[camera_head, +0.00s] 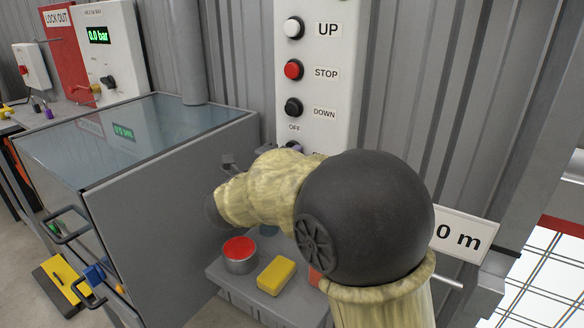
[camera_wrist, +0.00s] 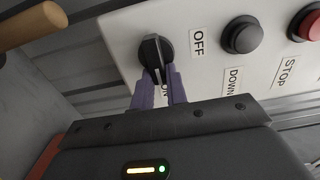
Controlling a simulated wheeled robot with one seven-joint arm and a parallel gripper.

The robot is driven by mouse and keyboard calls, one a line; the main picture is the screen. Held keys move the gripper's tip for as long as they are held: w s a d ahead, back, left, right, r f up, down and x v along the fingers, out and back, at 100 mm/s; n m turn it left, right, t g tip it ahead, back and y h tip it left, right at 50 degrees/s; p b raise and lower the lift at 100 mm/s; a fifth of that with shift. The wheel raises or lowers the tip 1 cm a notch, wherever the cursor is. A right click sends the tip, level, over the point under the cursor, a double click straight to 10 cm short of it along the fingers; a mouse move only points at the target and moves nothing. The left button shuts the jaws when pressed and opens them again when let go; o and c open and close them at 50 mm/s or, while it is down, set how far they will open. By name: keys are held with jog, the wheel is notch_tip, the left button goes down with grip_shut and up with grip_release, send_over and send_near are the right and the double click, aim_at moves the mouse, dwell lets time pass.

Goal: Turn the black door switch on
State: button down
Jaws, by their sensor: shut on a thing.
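The black door switch (camera_wrist: 154,52) is a round rotary knob with a raised ridge, on a pale control panel (camera_wrist: 120,40). In the wrist view, the OFF label (camera_wrist: 198,43) is to its right and the ON label (camera_wrist: 165,89) is below, partly covered by my fingers. The ridge runs roughly up and down in that view, its lower end towards ON. My gripper (camera_wrist: 159,80) has its purple fingers shut on the ridge. In the head view only the switch's top (camera_head: 294,145) shows; my arm hides the rest and the fingertips.
White, red and black buttons labelled UP, STOP (camera_head: 293,70) and DOWN (camera_head: 293,107) sit above the switch. A grey glass-topped cabinet (camera_head: 160,180) stands left. A red-topped tin (camera_head: 240,255) and yellow block (camera_head: 276,275) rest on a grey ledge below. A wooden handle (camera_wrist: 30,25) is near my gripper.

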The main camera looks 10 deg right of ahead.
jog(key=shift+f, duration=0.15)
jog(key=c, duration=1.4)
grip_release()
jog(key=v, duration=1.7)
jog(key=shift+s+a, duration=0.2)
